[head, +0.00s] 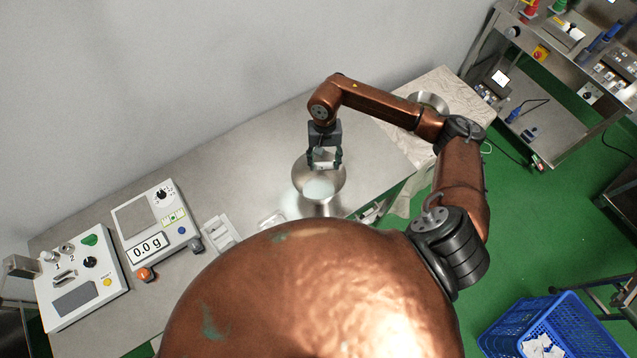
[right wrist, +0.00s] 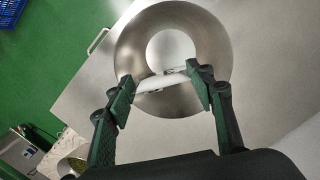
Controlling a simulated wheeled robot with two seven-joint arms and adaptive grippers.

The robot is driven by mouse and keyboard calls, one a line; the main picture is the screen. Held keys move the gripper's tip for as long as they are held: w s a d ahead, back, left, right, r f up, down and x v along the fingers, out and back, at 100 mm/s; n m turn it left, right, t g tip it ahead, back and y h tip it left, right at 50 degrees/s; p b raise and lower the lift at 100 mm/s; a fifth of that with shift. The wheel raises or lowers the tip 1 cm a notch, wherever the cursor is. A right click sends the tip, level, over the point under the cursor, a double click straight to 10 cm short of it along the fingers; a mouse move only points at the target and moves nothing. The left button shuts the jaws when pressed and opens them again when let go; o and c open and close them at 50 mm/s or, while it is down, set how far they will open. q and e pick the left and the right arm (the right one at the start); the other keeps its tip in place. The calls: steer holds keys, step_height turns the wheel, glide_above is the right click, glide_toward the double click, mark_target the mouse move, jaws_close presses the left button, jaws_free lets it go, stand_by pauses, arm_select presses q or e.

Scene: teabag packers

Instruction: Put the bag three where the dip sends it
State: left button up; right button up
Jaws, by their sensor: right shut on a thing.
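My right gripper (head: 324,165) is above a round steel bowl (head: 299,176) on the steel bench. The bowl also shows in the right wrist view (right wrist: 133,48), with a pale round patch (right wrist: 171,45) at its bottom. The gripper's fingers (right wrist: 160,82) are shut on a small, flat white bag (right wrist: 162,80), held edge-on over the bowl. I cannot read any number on the bag, and I cannot tell whether it touches the pale patch. My left gripper is not in view.
A scale (head: 148,222) reading 0.0 g and a tester box (head: 80,278) with knobs stand at the left of the bench. A white tray (head: 220,232) is right of the scale. A blue crate (head: 548,325) with white pieces stands on the green floor. Another steel bowl (head: 430,99) is behind my arm.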

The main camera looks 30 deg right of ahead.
steer(key=shift+o, duration=1.2)
steer(key=o, duration=0.3)
steer(key=shift+o, duration=0.9)
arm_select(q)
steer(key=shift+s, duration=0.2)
arm_select(e)
step_height(320, 180, up, 12)
steer(key=w, duration=0.1)
steer(key=shift+w+d, duration=0.25)
steer(key=shift+d, duration=0.05)
steer(key=shift+f, duration=0.1)
